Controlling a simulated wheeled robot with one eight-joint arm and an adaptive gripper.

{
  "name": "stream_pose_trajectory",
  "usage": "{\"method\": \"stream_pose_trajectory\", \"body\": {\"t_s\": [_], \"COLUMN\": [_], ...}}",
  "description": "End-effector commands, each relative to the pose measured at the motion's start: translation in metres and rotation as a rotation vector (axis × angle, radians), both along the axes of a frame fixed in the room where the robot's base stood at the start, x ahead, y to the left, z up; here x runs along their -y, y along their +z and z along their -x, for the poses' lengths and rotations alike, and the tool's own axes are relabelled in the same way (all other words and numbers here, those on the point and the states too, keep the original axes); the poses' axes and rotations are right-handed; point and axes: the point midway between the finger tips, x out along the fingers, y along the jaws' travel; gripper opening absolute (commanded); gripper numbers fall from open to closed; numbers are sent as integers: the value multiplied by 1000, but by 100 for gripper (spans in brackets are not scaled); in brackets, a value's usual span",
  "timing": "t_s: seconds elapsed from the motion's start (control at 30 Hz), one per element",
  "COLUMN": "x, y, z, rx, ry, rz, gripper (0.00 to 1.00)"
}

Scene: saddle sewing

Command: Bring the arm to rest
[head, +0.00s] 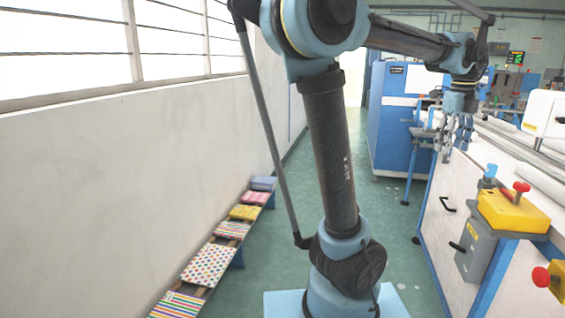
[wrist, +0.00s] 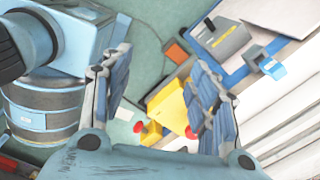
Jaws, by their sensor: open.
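My arm stands in the middle of the head view and is bent over to the right. My gripper (head: 455,143) hangs at the end of it, pointing down beside the left edge of the white-topped machine table (head: 497,143). In the wrist view my gripper (wrist: 158,75) shows two blue-grey fingers spread well apart. Nothing is held between them. A yellow control box with red knobs (wrist: 167,103) shows beyond the gap, below the gripper and apart from it. The fingertips appear clear of the table, though the exact gap is hard to tell.
The yellow box (head: 513,211) with a red knob sits on the table's near corner, with a grey switch box (head: 474,252) below. A blue cabinet (head: 391,117) stands behind. Patterned boxes (head: 209,264) line a low bench at the left wall. Green floor (head: 272,258) is clear between.

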Motion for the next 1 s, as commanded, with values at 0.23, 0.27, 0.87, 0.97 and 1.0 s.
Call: {"method": "stream_pose_trajectory", "body": {"t_s": [0.23,0.27,0.87,0.97,1.0], "x": [-82,-91,-260,-283,-292], "y": [-33,-37,-137,-155,-163], "z": [-33,-35,-33,-26,-22], "rx": [-3,-4,-17,-20,-21], "ry": [497,557,1744,1940,2018], "rz": [30,34,134,158,167], "gripper": [55,55,55,55,55]}}
